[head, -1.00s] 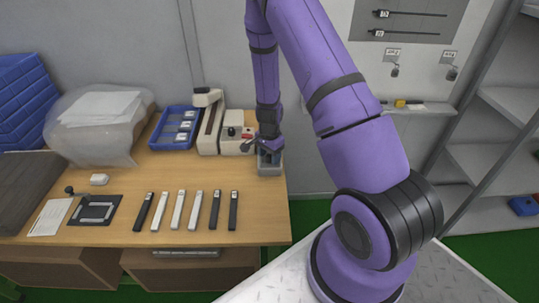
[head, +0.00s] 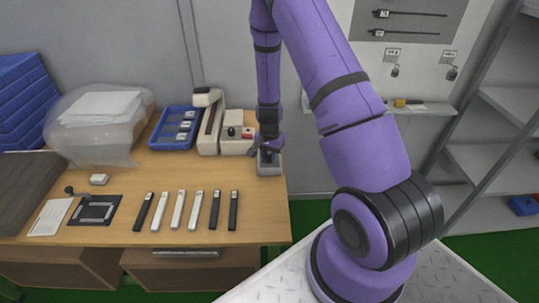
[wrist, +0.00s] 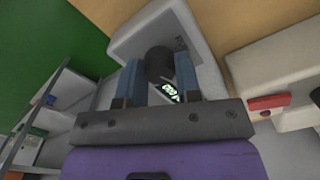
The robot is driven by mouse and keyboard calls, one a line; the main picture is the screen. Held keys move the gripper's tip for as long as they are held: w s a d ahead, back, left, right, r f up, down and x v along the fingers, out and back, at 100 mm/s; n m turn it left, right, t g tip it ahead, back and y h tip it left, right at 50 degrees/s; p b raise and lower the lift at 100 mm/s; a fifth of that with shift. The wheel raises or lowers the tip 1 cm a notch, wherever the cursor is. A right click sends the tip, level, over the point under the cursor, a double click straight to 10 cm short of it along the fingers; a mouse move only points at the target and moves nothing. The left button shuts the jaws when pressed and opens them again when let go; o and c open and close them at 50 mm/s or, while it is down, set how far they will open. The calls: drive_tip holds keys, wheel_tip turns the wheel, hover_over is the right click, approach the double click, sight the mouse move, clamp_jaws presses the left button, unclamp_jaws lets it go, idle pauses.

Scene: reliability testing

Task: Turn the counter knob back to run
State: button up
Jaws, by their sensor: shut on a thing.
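The counter (head: 270,169) is a small grey box at the right edge of the wooden table; it also shows in the wrist view (wrist: 128,46). Its dark round knob (wrist: 158,64) sits between the two blue-grey fingers of my gripper (wrist: 158,78). My gripper is shut on the knob. A small lit display with greenish digits (wrist: 169,89) shows beside the knob in the wrist view, partly hidden by a finger. Which way the knob points cannot be told. In the head view my gripper (head: 267,150) is over the counter and hides its knob.
A cream device (head: 235,133) with a red part stands just left of the counter. A blue tray (head: 174,128) and several dark and white bars (head: 178,210) lie further left. The shelf rack (head: 490,150) stands at the right, apart from the table.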

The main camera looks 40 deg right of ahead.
sight(269, 155)
drive_tip(key=n, duration=1.3)
drive_tip(key=shift+n, duration=0.4)
idle(0.3)
drive_tip(key=o, duration=0.9)
wheel_tip(269, 155, up, 11)
drive_tip(key=shift+f, duration=0.1)
idle(0.5)
